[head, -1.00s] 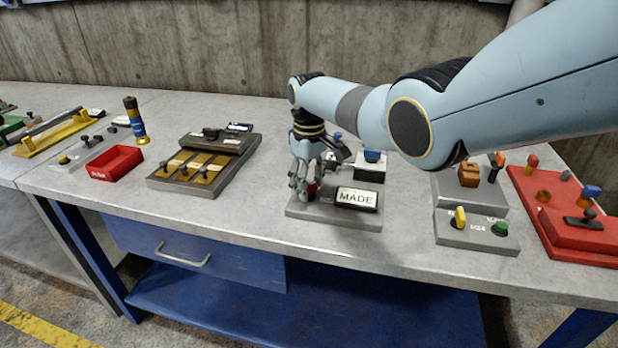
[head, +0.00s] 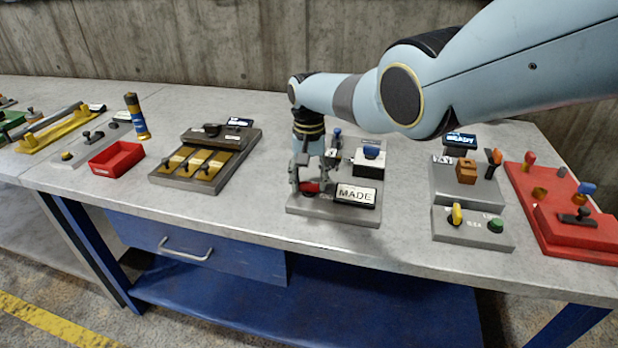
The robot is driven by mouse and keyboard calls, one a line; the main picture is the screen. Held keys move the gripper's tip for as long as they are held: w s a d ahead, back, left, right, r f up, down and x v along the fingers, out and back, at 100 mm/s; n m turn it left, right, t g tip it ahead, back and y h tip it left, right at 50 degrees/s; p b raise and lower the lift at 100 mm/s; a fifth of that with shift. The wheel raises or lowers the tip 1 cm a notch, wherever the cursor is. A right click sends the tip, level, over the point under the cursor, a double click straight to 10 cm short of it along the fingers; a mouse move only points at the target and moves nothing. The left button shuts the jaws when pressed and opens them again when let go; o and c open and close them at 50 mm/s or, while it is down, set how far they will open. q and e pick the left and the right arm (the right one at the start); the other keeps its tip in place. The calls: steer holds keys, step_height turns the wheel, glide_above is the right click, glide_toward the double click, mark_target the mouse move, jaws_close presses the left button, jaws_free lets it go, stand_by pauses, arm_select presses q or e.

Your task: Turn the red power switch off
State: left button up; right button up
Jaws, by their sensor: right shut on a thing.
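The red power switch (head: 311,188) is a small red part on a grey base plate (head: 330,213) in the middle of the bench. It stands left of a display that reads MADE (head: 356,195). My right gripper (head: 308,187) points down at the switch and is shut on it, with its fingers hiding part of it. My left gripper is not in view.
A box with a blue knob (head: 371,152) stands behind the display. A grey device with yellow and green knobs (head: 473,228) and a red panel (head: 567,235) stand to the right. A slotted board (head: 205,160) and red tray (head: 116,159) lie left.

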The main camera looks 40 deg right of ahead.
mark_target(309, 182)
steer(key=shift+m, duration=0.9)
steer(key=o, duration=1.2)
steer(key=shift+c, duration=0.2)
step_height(309, 182, up, 12)
